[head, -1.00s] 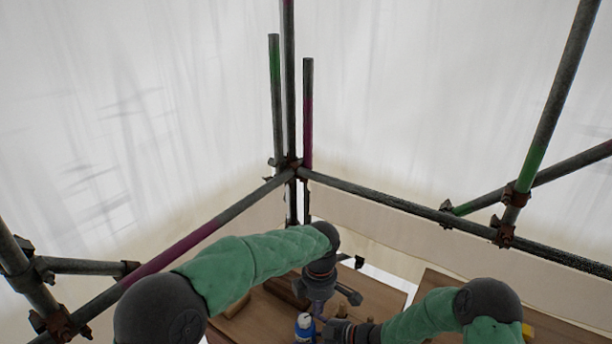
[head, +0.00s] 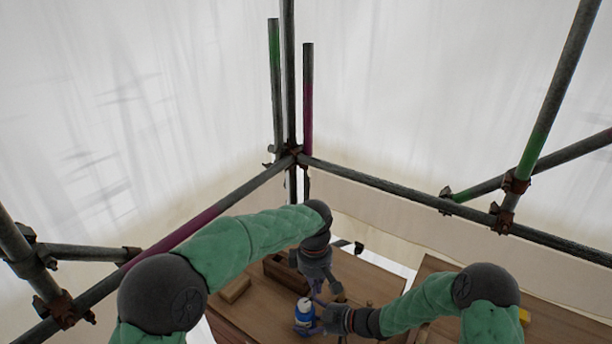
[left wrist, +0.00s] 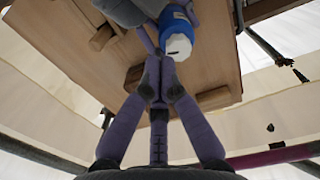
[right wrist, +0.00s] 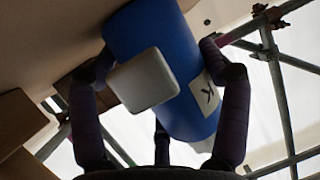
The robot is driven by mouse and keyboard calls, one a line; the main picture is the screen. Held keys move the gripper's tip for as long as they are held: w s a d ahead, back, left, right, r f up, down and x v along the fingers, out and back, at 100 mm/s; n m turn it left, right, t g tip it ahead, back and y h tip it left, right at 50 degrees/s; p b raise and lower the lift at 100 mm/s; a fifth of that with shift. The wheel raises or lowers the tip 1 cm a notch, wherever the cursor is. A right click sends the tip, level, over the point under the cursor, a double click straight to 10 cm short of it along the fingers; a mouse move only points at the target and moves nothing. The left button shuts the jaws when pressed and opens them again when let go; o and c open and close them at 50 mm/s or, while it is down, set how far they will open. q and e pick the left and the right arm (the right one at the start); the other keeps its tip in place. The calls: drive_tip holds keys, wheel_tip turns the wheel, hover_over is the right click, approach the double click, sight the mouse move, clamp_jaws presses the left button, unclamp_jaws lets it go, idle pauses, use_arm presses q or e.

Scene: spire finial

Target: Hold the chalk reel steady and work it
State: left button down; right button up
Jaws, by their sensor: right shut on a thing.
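The chalk reel (head: 304,314) is a blue rounded body with a white cap, above the wooden boards in the head view. In the right wrist view the blue reel (right wrist: 150,45) fills the space between the fingers, a dark mark on its pale label. My right gripper (head: 326,320) is shut on it from the right side. My left gripper (head: 318,292) is above and behind the reel. In the left wrist view its fingertips (left wrist: 154,82) are together, close to the white cap (left wrist: 178,46). I cannot tell whether they touch the reel, and no crank shows clearly.
A wooden block (head: 236,289) and a brown wooden box (head: 282,273) lie on the left board. A second board (head: 450,325) is at right, with a small yellow thing (head: 524,316). Scaffold tubes (head: 400,195) and white sheeting surround the work area.

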sight(305, 305)
use_arm(q)
drive_tip(key=shift+d+f, duration=0.1)
drive_tip(key=shift+f, duration=3.05)
drive_tip(key=shift+a, duration=0.3)
drive_tip(key=shift+s+a, duration=0.25)
drive_tip(key=shift+s, duration=0.3)
drive_tip(key=shift+s+a, duration=0.2)
drive_tip(key=shift+a, duration=0.05)
drive_tip(key=shift+s+a, duration=0.15)
drive_tip(key=shift+a, duration=0.15)
drive_tip(key=shift+s+d, duration=0.15)
